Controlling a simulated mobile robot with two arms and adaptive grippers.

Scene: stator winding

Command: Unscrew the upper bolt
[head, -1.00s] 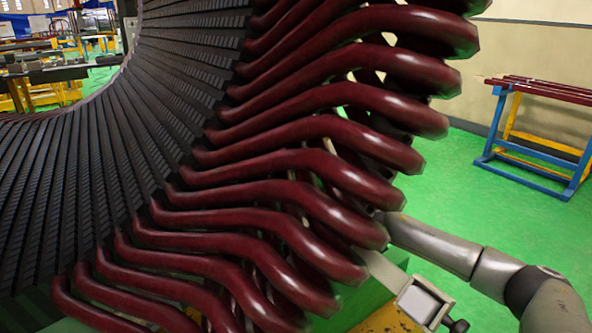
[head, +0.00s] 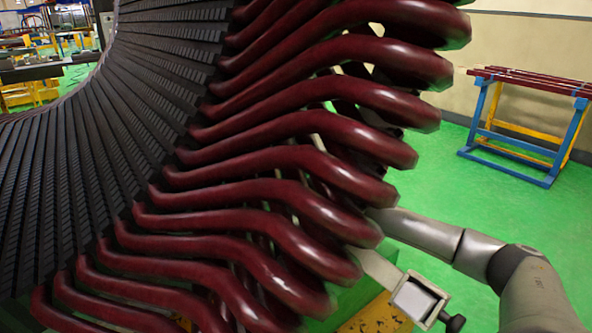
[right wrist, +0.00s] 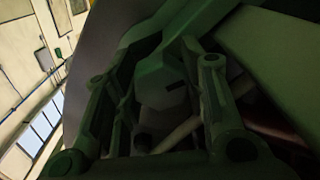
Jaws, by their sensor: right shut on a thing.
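A big stator with dark red winding ends (head: 290,165) fills the left and middle of the head view. A pale metal bracket with a square end (head: 413,300) sticks out below the windings. It carries a dark bolt (head: 456,323) with nothing on it. My right arm comes in from the right, and its gripper end is hidden behind the windings. In the dark right wrist view the fingers of my right gripper (right wrist: 160,75) stand on both sides of a grey piece (right wrist: 160,95). They are shut on it. It appears to be the upper bolt, but its outline is unclear. My left gripper is not seen.
A blue and yellow trestle (head: 485,110) with red bars stands at the right on the green floor (head: 430,160). The floor between it and the stator is clear. The winding ends lie close to my right forearm. Workbenches stand far back at the left.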

